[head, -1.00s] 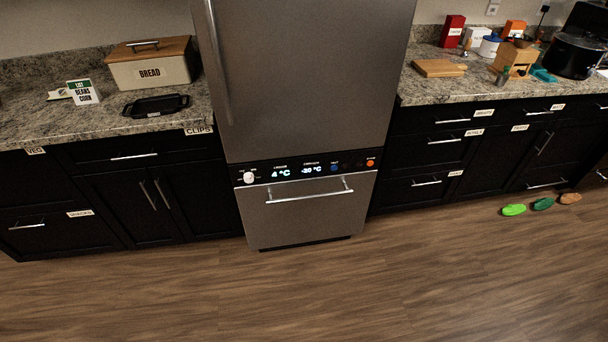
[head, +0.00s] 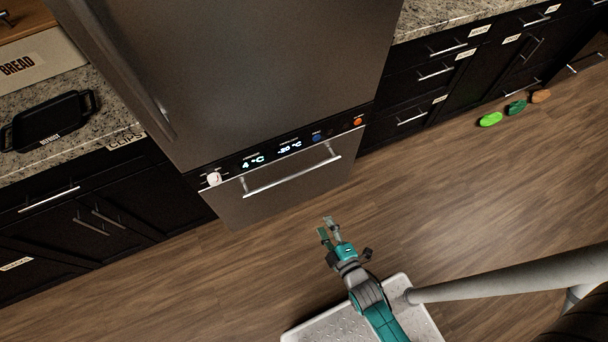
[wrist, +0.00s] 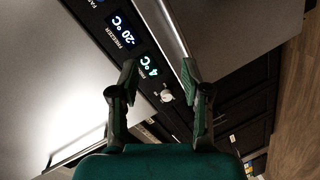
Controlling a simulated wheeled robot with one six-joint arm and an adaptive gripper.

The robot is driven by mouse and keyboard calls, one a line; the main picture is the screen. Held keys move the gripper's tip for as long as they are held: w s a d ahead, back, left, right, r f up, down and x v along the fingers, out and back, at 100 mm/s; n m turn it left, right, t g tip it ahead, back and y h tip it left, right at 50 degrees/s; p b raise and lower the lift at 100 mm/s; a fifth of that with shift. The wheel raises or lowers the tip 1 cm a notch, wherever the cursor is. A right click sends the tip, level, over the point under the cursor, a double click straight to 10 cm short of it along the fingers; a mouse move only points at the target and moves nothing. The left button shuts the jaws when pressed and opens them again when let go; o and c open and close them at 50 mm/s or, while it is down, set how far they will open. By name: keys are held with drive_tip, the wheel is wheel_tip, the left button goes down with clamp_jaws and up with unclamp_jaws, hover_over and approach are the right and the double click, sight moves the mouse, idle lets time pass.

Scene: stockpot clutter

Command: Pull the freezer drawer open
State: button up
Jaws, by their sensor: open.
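The freezer drawer (head: 290,190) is the steel front at the bottom of the fridge, below the display strip. It looks shut. Its long bar handle (head: 292,172) runs across the upper part of the drawer. In the wrist view the handle (wrist: 166,28) slants past, beyond the fingertips. My gripper (head: 327,229) is open and empty, in front of the drawer and apart from the handle in the head view. In the wrist view its two fingers (wrist: 158,80) stand apart with the display and part of the handle seen between and beyond them.
The control strip (head: 285,149) shows 4 °C and -20 °C, with a white knob (head: 213,179). Dark cabinets (head: 70,215) flank the fridge. Several clogs, one bright green (head: 490,119), lie on the floor at right. Wood floor (head: 240,280) before the drawer is clear.

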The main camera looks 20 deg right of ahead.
sight(295, 176)
drive_tip(key=w+f+n, duration=0.1)
drive_tip(key=w+f, duration=0.1)
drive_tip(key=w, duration=0.6)
drive_tip(key=w+f+n, duration=0.2)
drive_tip(key=w, duration=0.5)
drive_tip(key=w+f+n, duration=0.2)
drive_tip(key=w+f, duration=0.1)
drive_tip(key=w, duration=0.5)
drive_tip(key=shift+w+f, duration=0.1)
drive_tip(key=shift+w, duration=0.2)
clamp_jaws()
